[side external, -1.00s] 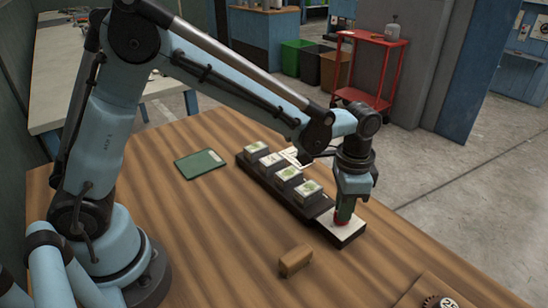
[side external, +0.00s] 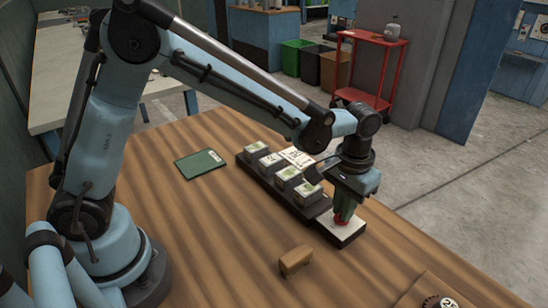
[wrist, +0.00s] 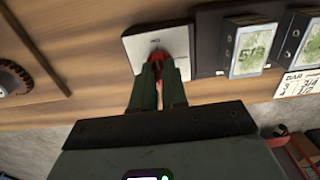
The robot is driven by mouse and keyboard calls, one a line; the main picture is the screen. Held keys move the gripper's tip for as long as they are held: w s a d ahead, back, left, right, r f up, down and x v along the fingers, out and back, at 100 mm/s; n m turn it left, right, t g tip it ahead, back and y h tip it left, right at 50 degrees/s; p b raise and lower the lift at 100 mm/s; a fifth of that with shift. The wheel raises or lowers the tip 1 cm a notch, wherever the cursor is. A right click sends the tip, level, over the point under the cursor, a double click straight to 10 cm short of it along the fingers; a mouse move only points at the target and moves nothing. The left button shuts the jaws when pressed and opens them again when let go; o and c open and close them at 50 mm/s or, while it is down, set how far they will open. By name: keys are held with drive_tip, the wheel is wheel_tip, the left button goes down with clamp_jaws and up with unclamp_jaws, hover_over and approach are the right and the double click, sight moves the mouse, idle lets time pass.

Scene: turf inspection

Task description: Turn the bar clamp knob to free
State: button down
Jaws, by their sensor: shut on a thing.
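A red knob (side external: 341,219) sits on a white plate (side external: 354,229) at the near right end of a long dark bar base. My gripper (side external: 342,213) points down over the plate, its green fingers shut on the knob. In the wrist view, the fingers (wrist: 158,68) close around the red knob (wrist: 157,56), which they partly hide. The white plate (wrist: 140,43) has small dark marks, too small to read. Which mark the knob points at, I cannot tell.
Several grey blocks (side external: 270,163) with green-printed tops stand along the dark bar base (side external: 249,170). A printed card (side external: 298,156) lies behind it. A green board (side external: 200,163), a brown block (side external: 296,260) and a wooden panel with a dial (side external: 440,301) are on the table.

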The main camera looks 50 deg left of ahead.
idle(0.4)
drive_tip(key=c, duration=1.2)
unclamp_jaws()
drive_tip(key=shift+o, duration=0.2)
wheel_tip(320, 180, up, 12)
drive_tip(key=shift+r, duration=0.1)
drive_tip(key=s+a+f+t, duration=0.2)
drive_tip(key=s+a+t, duration=0.5)
drive_tip(key=s+a, duration=0.4)
drive_tip(key=a, duration=0.3)
drive_tip(key=shift+s+a+f, duration=0.25)
drive_tip(key=shift+s+f, duration=0.05)
drive_tip(key=shift+f, duration=0.05)
